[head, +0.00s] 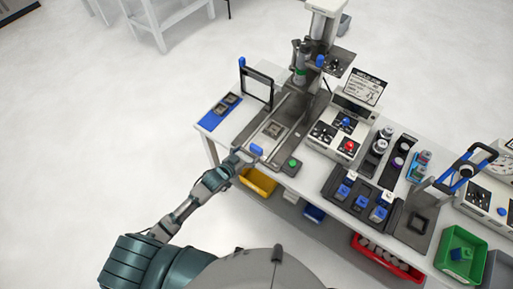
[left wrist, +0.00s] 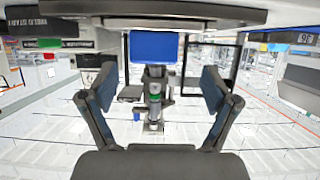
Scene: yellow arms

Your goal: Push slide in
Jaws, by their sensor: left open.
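The slide (head: 273,130) is a metal plate on rails with a square part on it, at the front of the station. Its blue handle (head: 257,150) faces the table's front edge. In the left wrist view the blue handle (left wrist: 153,46) is straight ahead, above the line between the fingertips. My left gripper (head: 242,158) is just in front and to the left of the handle. In the left wrist view my gripper (left wrist: 155,88) has its fingers spread with nothing between them. I cannot tell whether it touches the handle. My right gripper is not in view.
A green button (head: 293,163) sits right of the slide. A black upright frame (head: 257,86) and a blue mat (head: 219,111) stand to the left. A press column (head: 301,62) rises behind. Yellow (head: 258,182) and red (head: 387,258) bins are below the table.

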